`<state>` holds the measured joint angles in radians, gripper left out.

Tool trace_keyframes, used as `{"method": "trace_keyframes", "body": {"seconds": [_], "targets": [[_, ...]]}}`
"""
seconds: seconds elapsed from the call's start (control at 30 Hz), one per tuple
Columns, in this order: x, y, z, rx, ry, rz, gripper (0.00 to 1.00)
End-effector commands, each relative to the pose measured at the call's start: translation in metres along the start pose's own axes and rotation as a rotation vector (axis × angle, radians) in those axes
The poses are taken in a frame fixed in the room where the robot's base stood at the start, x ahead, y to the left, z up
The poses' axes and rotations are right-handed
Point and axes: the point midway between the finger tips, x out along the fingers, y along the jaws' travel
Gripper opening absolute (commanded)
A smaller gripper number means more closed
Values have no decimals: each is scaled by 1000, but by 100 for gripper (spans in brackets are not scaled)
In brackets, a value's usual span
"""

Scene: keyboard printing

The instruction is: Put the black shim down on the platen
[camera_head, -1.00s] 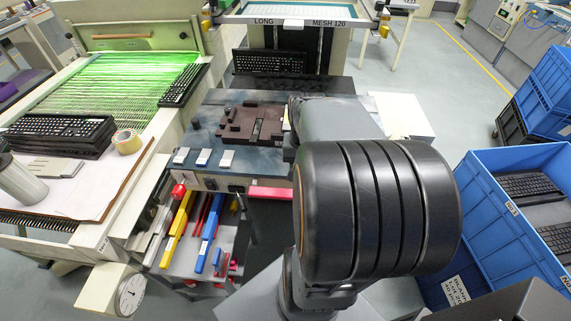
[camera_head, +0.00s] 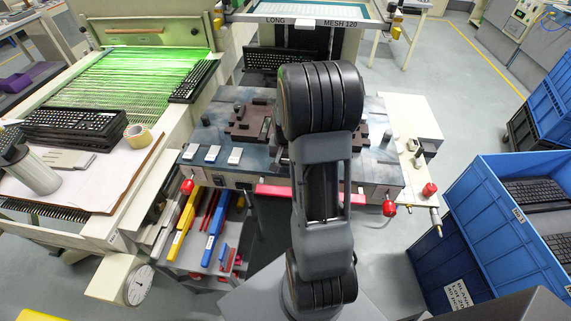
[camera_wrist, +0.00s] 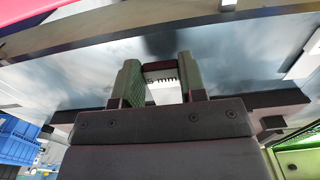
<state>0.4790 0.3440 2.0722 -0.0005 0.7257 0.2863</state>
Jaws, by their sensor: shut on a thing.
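In the wrist view my gripper (camera_wrist: 159,70) has its two green-padded fingers closed on a small dark piece, which I take as the black shim (camera_wrist: 160,67). A white strip with dark marks shows between the fingers, next to the shim. A cloudy blue-grey surface fills the view behind the fingers; its distance is hard to tell. In the head view the platen (camera_head: 205,136) is the blue-grey top with dark brown blocks (camera_head: 247,124) on it. My arm stands in front of its middle and hides my gripper and the shim.
Red knobs (camera_head: 390,207) stick out at the front. A screen frame (camera_head: 300,12) stands behind. Blue crates (camera_head: 530,225) stand at right, a keyboard stack (camera_head: 75,128) at left.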

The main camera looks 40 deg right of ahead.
Motion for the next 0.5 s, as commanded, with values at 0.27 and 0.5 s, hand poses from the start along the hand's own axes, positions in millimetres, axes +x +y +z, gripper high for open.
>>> {"method": "trace_keyframes", "body": {"seconds": [0.27, 0.5], "targets": [[19, 0, 0, -1, 1, 0, 0], [20, 0, 0, -1, 1, 0, 0]]}}
